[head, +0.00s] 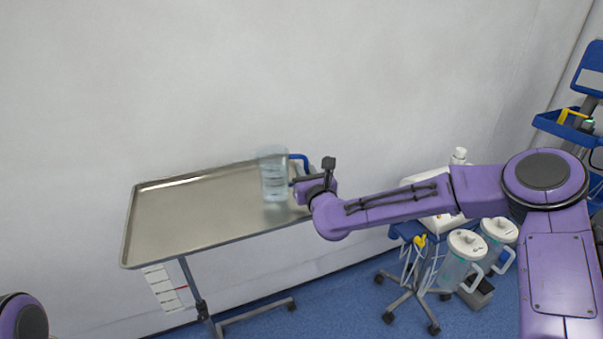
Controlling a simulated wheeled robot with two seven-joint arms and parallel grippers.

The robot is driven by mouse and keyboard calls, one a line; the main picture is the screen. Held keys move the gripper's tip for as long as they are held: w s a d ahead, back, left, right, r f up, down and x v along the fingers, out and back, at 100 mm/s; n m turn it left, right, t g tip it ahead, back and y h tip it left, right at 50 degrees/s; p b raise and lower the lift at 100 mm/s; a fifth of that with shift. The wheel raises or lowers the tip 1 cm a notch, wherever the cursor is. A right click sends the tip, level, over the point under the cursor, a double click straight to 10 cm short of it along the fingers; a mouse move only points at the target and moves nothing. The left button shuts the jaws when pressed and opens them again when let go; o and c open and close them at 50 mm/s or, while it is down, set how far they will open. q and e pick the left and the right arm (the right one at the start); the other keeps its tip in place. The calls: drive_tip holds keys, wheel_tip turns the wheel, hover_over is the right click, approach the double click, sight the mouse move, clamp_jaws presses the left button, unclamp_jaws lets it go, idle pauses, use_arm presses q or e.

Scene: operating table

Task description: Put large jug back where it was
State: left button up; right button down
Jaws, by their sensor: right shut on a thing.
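The large jug (272,176) is clear with a blue handle (300,159) on its right side. It stands upright over the right part of the metal tray table (185,218); I cannot tell whether its base touches the surface. My right gripper (302,181) comes in from the right and is shut on the jug at its handle side. The fingertips are partly hidden by the wrist. My left gripper is out of view; only a piece of my left arm shows at the bottom left corner.
The left and middle of the tray table are bare. A wheeled stand with lidded canisters (467,244) is at the lower right, below my right arm. A blue-shelved unit (565,125) is at the far right. A plain wall is behind the table.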

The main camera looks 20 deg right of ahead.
drive_tip(key=shift+f, duration=0.65)
drive_tip(key=shift+a, duration=0.1)
drive_tip(key=c, duration=1.1)
unclamp_jaws()
drive_tip(key=shift+f, duration=0.1)
